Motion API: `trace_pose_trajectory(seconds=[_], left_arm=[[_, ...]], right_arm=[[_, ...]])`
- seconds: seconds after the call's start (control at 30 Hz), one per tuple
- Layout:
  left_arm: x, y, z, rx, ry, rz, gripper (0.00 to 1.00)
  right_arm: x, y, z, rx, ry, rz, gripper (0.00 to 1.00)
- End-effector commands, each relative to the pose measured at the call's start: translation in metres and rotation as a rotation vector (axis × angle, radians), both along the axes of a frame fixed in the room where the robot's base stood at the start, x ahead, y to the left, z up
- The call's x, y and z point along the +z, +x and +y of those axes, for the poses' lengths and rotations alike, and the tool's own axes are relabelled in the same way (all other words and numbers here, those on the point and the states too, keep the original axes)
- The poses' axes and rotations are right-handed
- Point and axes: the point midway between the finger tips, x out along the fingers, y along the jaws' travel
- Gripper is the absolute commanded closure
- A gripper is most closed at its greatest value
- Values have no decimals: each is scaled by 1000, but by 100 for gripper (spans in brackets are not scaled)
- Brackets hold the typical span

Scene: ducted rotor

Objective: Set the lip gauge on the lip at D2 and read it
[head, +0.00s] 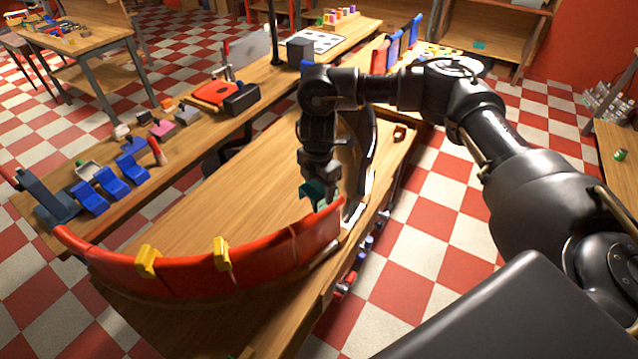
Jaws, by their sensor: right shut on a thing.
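A curved duct lip of red segments (185,274) sweeps across the front of the wooden bench. A dark curved segment (362,140) continues it at the right, partly behind my arm. My right gripper (318,182) points down over the right end of the red lip. It is shut on a small teal piece, which looks like the lip gauge (314,191). The gauge is at the red lip's top edge; I cannot tell whether it touches. No D2 mark or gauge reading is legible. My left gripper is out of view.
Two yellow clamps (221,253) sit on the red lip. Blue holders (108,183), a red case (213,93) and small blocks stand on the long bench behind. The bench surface inside the curve (235,200) is clear.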

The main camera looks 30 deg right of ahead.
Motion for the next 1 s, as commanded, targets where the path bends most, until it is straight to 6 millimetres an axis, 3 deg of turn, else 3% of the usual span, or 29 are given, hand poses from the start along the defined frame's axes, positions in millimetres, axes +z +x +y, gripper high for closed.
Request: trace_pose_trajectory(seconds=[0.6, 1.0], left_arm=[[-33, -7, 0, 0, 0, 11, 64], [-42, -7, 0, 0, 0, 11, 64]], right_arm=[[-55, 0, 0, -1, 0, 0, 63], [-74, 0, 0, 0, 1, -1, 63]])
